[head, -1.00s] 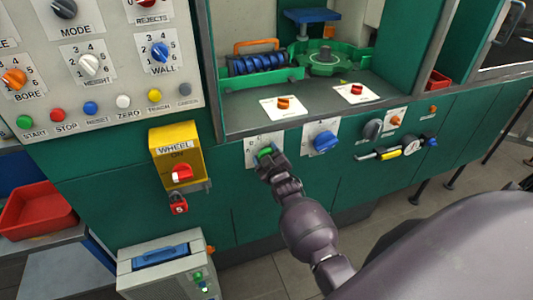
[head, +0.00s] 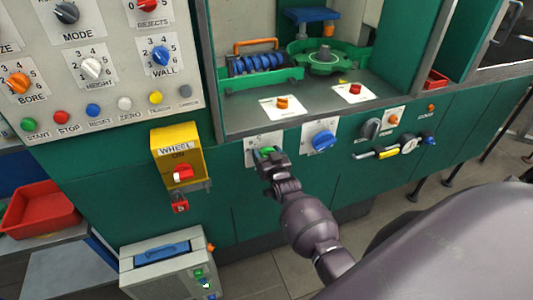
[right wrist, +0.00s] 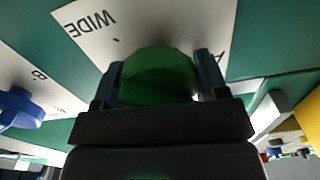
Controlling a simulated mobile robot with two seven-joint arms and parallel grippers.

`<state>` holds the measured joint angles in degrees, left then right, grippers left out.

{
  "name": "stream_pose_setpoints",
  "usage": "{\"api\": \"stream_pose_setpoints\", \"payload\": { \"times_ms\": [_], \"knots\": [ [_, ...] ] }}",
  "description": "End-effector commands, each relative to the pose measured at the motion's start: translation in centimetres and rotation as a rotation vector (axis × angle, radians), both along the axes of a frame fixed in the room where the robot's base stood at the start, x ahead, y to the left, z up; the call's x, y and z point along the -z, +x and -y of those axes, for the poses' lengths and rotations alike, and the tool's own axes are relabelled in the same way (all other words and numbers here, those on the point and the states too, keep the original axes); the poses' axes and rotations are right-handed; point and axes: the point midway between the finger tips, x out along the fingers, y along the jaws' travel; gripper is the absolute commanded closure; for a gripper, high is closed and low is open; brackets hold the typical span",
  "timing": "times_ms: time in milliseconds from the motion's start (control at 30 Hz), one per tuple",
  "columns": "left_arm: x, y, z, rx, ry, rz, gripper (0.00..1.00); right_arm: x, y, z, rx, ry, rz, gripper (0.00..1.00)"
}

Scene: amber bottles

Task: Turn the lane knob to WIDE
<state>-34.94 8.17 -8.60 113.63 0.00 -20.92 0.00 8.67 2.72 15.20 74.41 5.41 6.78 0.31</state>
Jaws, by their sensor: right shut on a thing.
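The green lane knob (head: 266,151) sits on a white plate (head: 251,159) on the green front panel of the machine. In the right wrist view the knob (right wrist: 158,76) is between my two right fingers, on its plate (right wrist: 140,25) with the word WIDE on it. My right gripper (head: 268,157) is shut on the knob. The knob's pointer is hidden, so its setting cannot be read. My left gripper is not in view.
A blue knob (head: 323,140) sits just right of the green one. A yellow WHEEL switch box (head: 177,153) with a red padlock (head: 180,203) is to the left. Orange (head: 282,102) and red (head: 355,89) knobs stand on the ledge above.

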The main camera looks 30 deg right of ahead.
Motion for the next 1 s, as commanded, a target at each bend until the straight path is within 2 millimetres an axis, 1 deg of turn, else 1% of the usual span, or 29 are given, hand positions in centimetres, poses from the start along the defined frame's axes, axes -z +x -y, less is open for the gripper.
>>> {"api": "stream_pose_setpoints", "payload": {
  "times_ms": [500,533,600,700,1000],
  "knots": [
    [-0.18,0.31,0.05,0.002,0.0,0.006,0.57,0.06,-0.02,0.0,0.0,0.021,0.004,0.57],
    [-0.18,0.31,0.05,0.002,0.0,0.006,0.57,0.06,-0.02,0.0,0.0,0.021,0.004,0.32],
    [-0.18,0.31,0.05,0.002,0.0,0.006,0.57,0.06,-0.02,0.0,0.0,0.021,0.004,0.21],
    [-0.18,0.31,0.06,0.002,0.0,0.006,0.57,0.06,-0.02,0.0,0.0,0.021,0.004,0.08],
    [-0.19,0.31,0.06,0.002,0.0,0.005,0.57,0.05,-0.18,-0.04,0.0,0.021,0.004,0.08]
  ]
}}
